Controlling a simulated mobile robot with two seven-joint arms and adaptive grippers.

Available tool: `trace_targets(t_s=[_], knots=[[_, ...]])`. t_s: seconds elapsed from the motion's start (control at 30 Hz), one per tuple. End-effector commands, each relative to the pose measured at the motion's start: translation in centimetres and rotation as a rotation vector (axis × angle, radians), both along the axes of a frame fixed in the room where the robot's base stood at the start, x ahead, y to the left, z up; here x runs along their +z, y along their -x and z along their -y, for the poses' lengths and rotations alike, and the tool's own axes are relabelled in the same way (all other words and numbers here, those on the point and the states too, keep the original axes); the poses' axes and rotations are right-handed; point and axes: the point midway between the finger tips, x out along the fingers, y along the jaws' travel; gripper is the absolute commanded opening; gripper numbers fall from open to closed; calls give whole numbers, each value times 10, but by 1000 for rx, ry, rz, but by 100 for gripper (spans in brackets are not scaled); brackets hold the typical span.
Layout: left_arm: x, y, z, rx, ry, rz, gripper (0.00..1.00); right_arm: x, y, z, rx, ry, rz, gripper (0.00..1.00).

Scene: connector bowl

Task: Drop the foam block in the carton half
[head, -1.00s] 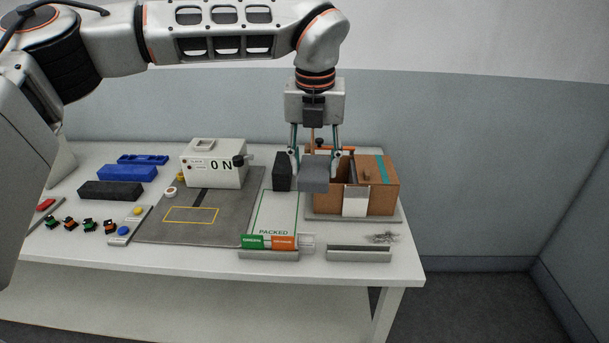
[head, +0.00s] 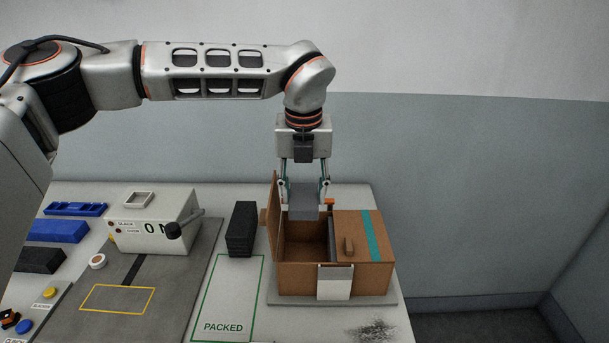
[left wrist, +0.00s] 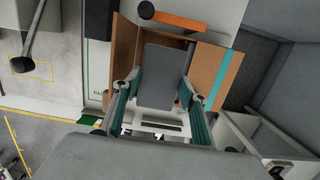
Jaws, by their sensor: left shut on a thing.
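My left gripper (head: 305,194) is shut on the grey foam block (head: 304,203). It holds the block above the open left half of the brown carton (head: 305,278), near the raised flap on the carton's left side. The carton's right half is closed, with a teal stripe and a small tab on top. In the left wrist view the foam block (left wrist: 158,78) sits between the fingers and covers much of the carton's opening. The right gripper is not in view.
A dark block stack (head: 241,229) stands left of the carton, behind the green PACKED outline (head: 226,300). A grey box with a lever (head: 152,222) stands farther left. Blue and black blocks lie at the far left. The PACKED area is empty.

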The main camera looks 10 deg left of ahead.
Motion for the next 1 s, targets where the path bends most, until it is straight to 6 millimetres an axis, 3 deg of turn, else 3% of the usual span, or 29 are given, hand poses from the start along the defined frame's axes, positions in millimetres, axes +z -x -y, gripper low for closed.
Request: trace_targets(t_s=[0.33, 0.73, 1.0], knots=[[-17, 0, 0, -1, 1, 2, 28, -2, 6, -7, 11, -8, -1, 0], [-50, 1, 0, -2, 0, 1, 28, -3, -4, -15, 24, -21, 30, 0], [-74, 1, 0, -1, 1, 0, 28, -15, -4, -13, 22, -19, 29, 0]])
